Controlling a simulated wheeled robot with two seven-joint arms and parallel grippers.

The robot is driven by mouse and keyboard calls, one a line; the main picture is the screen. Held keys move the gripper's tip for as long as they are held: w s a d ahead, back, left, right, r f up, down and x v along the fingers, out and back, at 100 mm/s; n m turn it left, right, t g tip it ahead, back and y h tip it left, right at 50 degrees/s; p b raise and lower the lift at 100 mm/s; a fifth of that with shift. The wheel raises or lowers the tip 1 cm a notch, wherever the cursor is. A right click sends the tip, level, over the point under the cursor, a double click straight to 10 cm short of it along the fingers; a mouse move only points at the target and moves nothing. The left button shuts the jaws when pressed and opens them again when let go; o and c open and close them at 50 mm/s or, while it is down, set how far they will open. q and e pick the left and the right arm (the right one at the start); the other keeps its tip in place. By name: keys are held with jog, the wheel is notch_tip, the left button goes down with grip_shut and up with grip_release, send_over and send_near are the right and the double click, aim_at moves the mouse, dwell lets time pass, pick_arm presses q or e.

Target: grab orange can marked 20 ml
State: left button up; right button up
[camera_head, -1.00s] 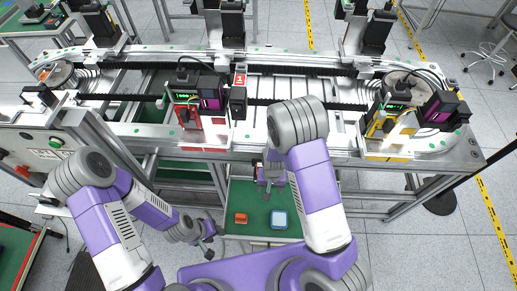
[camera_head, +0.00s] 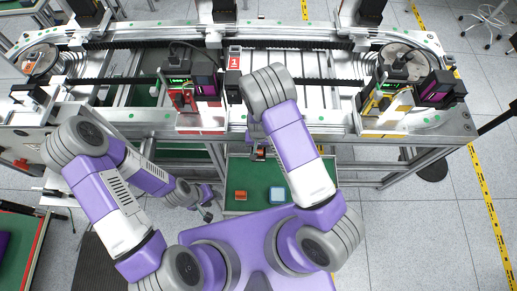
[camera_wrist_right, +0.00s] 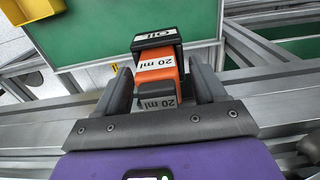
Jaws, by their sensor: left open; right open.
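An orange can (camera_wrist_right: 158,68) with a black cap and a white "20 ml" label sits between the fingers of my right gripper (camera_wrist_right: 160,85) in the right wrist view. The fingers are open, one on each side of it; whether they touch it is unclear. A grey part with another "20 ml" marking (camera_wrist_right: 158,101) shows just below it. In the head view my right gripper (camera_head: 260,150) is mostly hidden by its arm, with a bit of orange beside it. My left gripper (camera_head: 207,212) is open and empty, left of the green table.
A yellow bin (camera_wrist_right: 28,9) shows at the right wrist view's upper left. Metal rails lie close to my right gripper.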

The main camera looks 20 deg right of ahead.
jog(key=shift+s, duration=0.2)
jog(key=shift+c, duration=0.3)
jog(key=shift+w, duration=0.1)
jog(key=c, duration=1.1)
notch_tip(320, 180, up, 10)
jog(key=shift+r+p, duration=0.1)
jog(key=shift+p, duration=0.2)
